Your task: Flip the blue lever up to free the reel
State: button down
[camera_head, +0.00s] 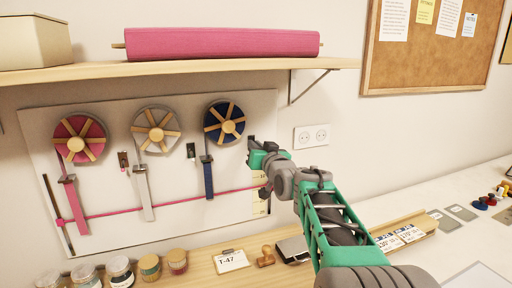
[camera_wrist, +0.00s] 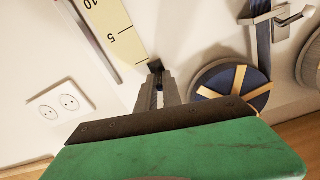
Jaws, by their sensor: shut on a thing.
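The blue reel (camera_head: 224,122) hangs on the grey wall panel, with a blue ribbon running down from it; it also shows in the wrist view (camera_wrist: 232,88). My gripper (camera_head: 251,147) is just right of this reel, against the panel. In the wrist view, my gripper's fingertips (camera_wrist: 156,78) are closed on a small dark piece (camera_wrist: 155,66) beside the reel, which appears to be the blue lever. Its blue colour does not show clearly. The fingers hide most of it, so I cannot tell its angle.
A pink reel (camera_head: 79,139) and a cream reel (camera_head: 156,130) hang farther left. A pink ribbon (camera_head: 130,211) crosses the panel below. A ruler strip (camera_head: 259,199) and a wall socket (camera_head: 312,136) are close to my arm. A shelf (camera_head: 180,68) runs above; jars (camera_head: 120,272) stand below.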

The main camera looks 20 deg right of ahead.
dwell(0.3)
jog(key=r+g+p, duration=0.1)
jog(key=p, duration=0.1)
jog(key=shift+r+p, duration=0.2)
jog(key=shift+p, duration=0.1)
jog(key=shift+w+r+g+p, duration=0.1)
jog(key=shift+r+g+p, duration=0.2)
jog(key=shift+g+p, duration=0.7)
jog(key=shift+p, duration=0.45)
jog(key=shift+f+g+p, duration=0.1)
jog(key=shift+g+p, duration=0.2)
jog(key=shift+p, duration=0.05)
jog(key=shift+f, duration=0.25)
